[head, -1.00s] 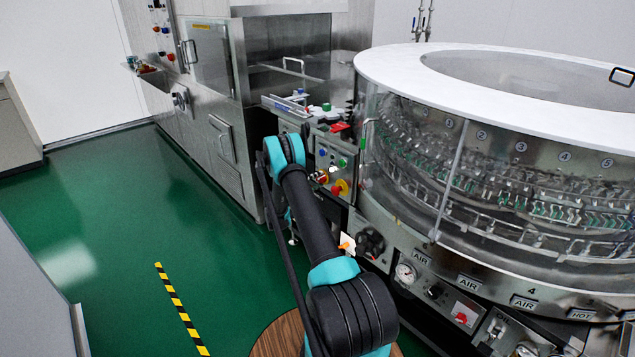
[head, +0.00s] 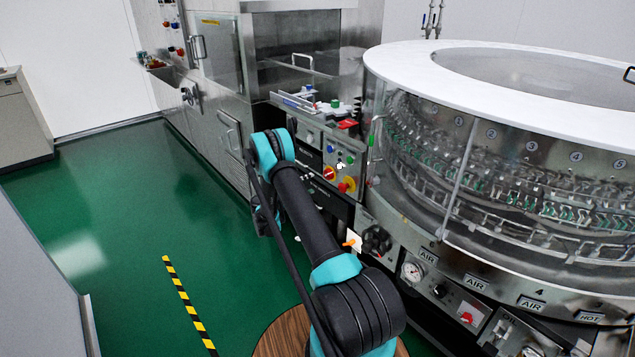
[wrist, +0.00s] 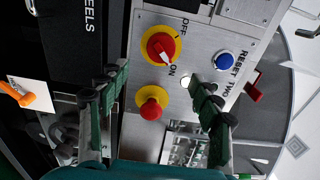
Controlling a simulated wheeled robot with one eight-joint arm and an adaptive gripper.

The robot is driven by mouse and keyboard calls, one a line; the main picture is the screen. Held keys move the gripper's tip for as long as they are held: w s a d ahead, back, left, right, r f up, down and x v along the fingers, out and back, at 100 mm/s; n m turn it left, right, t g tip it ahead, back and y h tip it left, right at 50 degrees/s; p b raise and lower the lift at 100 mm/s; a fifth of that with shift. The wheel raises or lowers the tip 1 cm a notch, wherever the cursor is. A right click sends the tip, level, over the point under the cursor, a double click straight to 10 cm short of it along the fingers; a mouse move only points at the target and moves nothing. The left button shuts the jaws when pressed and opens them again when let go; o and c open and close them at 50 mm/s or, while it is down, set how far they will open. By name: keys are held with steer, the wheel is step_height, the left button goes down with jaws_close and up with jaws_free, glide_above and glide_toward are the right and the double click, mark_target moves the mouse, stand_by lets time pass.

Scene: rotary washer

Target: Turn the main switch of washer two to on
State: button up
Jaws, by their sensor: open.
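The main switch (wrist: 161,47) is a red rotary knob on a yellow disc, on a metal panel with OFF and ON labels. Its white mark lies on the side toward ON. It also shows in the head view (head: 329,173). My gripper (wrist: 157,77) is open and empty, its dark green fingers spread on either side below the switch, apart from the knob. In the head view the gripper is mostly hidden by my arm, left of the panel.
A red mushroom button (wrist: 151,105) on a yellow disc sits below the switch, between the fingers. A blue button (wrist: 225,61) labelled RESET TWO and a white button (wrist: 185,81) are close by. An orange-handled lever (wrist: 25,98) lies left. The round washer (head: 500,250) stands right.

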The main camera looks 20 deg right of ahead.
steer(key=shift+v, duration=1.3)
